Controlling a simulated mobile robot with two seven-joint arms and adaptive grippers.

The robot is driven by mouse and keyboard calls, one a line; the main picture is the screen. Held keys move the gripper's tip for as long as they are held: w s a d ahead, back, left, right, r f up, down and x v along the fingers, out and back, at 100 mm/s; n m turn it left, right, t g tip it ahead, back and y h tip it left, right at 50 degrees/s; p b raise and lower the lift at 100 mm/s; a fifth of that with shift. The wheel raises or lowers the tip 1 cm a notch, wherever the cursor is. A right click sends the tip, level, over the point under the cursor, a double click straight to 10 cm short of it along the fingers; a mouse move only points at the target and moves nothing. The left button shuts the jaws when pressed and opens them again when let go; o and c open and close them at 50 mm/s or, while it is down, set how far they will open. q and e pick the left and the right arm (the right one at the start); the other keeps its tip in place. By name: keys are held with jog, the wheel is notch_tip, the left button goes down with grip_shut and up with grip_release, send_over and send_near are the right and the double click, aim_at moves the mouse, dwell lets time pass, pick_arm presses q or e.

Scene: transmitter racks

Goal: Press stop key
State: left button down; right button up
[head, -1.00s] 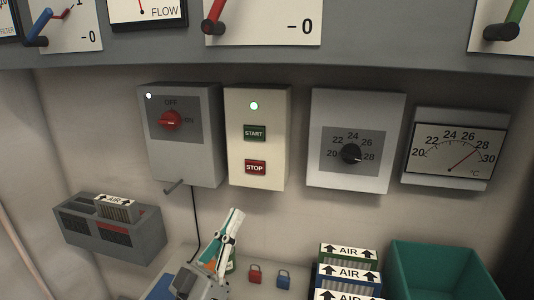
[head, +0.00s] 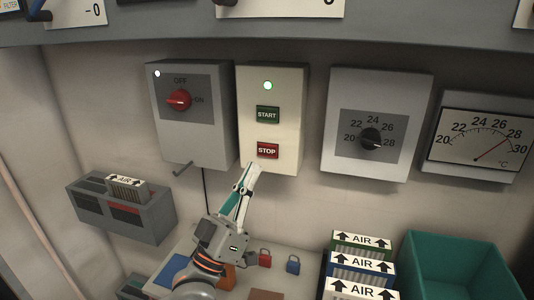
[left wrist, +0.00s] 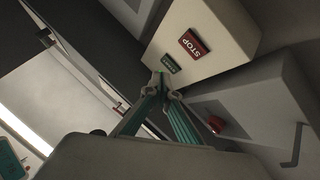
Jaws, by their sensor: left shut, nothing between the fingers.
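The red stop key (head: 268,150) is on the lower part of a cream box (head: 285,95) on the wall, below the green start key (head: 267,115). In the left wrist view the stop key (left wrist: 194,45) appears upside down, above and right of the fingertips (left wrist: 162,77). My right gripper is not in view.
A grey box with a red knob (head: 179,100) is left of the cream box, and a dial box (head: 371,139) is right. Air filters (head: 361,245), a teal bin (head: 458,240) and small padlocks (head: 265,258) are below. A grey filter holder (head: 120,208) is on the left wall.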

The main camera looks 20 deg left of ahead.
aim_at(267, 151)
pick_arm(q)
jog(key=w+b, duration=0.1)
jog(key=w, duration=0.5)
jog(key=shift+w+d, duration=0.15)
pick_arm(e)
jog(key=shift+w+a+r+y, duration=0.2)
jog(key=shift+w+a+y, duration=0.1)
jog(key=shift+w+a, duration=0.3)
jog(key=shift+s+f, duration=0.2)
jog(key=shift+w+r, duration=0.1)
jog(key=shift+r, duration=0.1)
pick_arm(q)
jog(key=shift+w, duration=0.2)
jog(key=shift+w, duration=0.25)
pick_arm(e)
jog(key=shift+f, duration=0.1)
